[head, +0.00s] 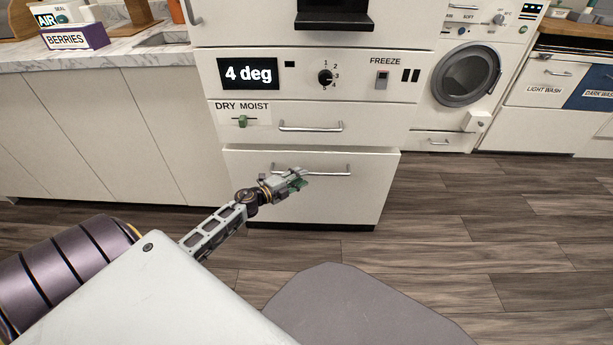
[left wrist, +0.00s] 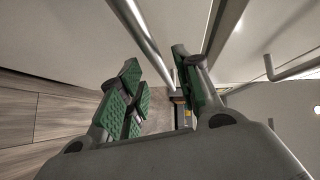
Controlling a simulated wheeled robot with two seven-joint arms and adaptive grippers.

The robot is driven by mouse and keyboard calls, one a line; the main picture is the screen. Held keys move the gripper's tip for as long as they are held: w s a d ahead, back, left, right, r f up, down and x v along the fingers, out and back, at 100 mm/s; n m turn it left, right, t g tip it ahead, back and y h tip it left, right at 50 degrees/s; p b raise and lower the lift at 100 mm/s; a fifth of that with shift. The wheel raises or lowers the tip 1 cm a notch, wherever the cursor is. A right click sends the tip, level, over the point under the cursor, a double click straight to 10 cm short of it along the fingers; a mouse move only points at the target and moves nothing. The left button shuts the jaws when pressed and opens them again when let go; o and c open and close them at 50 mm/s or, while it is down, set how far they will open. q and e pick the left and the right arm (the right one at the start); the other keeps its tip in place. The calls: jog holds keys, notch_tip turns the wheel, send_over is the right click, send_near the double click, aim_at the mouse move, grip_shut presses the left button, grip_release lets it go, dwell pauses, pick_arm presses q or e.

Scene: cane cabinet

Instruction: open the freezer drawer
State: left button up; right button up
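The lower drawer (head: 345,200) is the large white front at the bottom of the cabinet, with a horizontal metal bar handle (head: 330,170). It looks shut or nearly so; I cannot tell exactly. My left gripper (head: 297,183) is at the left part of this handle. In the left wrist view, my left gripper (left wrist: 158,85) has its green-padded fingers apart. The handle bar (left wrist: 145,38) runs into the space between them in the picture. I see no clear contact, and the bar's far end is partly hidden by the right finger. My right gripper is not in view.
Above is a shallower drawer with its own handle (head: 310,127) and a DRY MOIST slider (head: 243,122). The control panel (head: 290,78) reads 4 deg and has a FREEZE switch (head: 382,80). A washing machine (head: 468,75) stands right. Wooden floor (head: 470,220) is clear before the drawer.

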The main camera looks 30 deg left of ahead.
aim_at(311, 163)
pick_arm(q)
jog(key=shift+b+x, duration=0.55)
jog(key=shift+x, duration=1.45)
jog(key=shift+c, duration=0.4)
grip_shut()
